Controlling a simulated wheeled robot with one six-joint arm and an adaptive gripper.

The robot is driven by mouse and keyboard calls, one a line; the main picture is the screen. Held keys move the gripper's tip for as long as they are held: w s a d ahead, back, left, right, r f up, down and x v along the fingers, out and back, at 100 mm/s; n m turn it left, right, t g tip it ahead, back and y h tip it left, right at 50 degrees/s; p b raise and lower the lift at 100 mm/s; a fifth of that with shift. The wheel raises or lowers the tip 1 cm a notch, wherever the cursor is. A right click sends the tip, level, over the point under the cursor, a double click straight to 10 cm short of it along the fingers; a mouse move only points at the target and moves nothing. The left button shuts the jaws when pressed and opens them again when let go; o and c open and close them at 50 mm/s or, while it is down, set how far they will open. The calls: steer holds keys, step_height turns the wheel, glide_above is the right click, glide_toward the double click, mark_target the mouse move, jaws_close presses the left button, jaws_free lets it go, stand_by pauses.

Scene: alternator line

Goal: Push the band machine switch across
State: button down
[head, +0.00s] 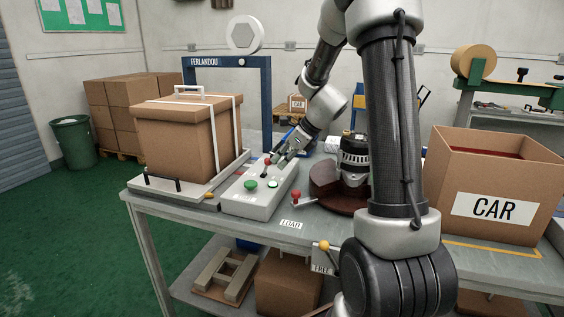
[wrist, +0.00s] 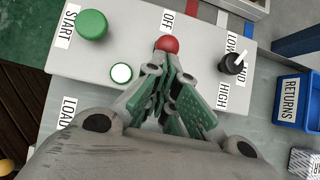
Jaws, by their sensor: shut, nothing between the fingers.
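The blue strapping-band machine (head: 268,95), marked FERLANDOU, stands behind a grey control box (head: 235,207). On the box, in the wrist view, are a red ball-topped switch (wrist: 167,44) beside the OFF label, a large green START button (wrist: 91,24), a small pale lit button (wrist: 121,73) and a black selector knob (wrist: 232,62) by LOW, MID and HIGH. My gripper (wrist: 166,72) is shut and empty over the box, its fingertips just short of the red ball. I cannot tell whether they touch. The switch's stem is hidden. My gripper also shows in the head view (head: 275,158).
A strapped carton (head: 172,140) sits left of the control box. A red-knobbed lever (head: 296,195) and a dark round base with an alternator (head: 354,155) are on the right. An open CAR carton (head: 490,212) stands far right. A blue RETURNS bin (wrist: 290,100) is beside the box.

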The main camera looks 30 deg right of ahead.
steer(key=shift+a+r, duration=0.1)
steer(key=w+a+g+h, duration=0.1)
steer(key=w+a+r+g+h, duration=0.1)
steer(key=g+h, duration=0.1)
steer(key=shift+w+r, duration=0.1)
steer(key=shift+r, duration=0.2)
steer(key=shift+w+a+r, duration=0.25)
steer(key=shift+w+a, duration=0.3)
steer(key=shift+r, duration=0.15)
stand_by(1.2)
steer(key=shift+r, duration=0.65)
steer(key=shift+d, duration=0.1)
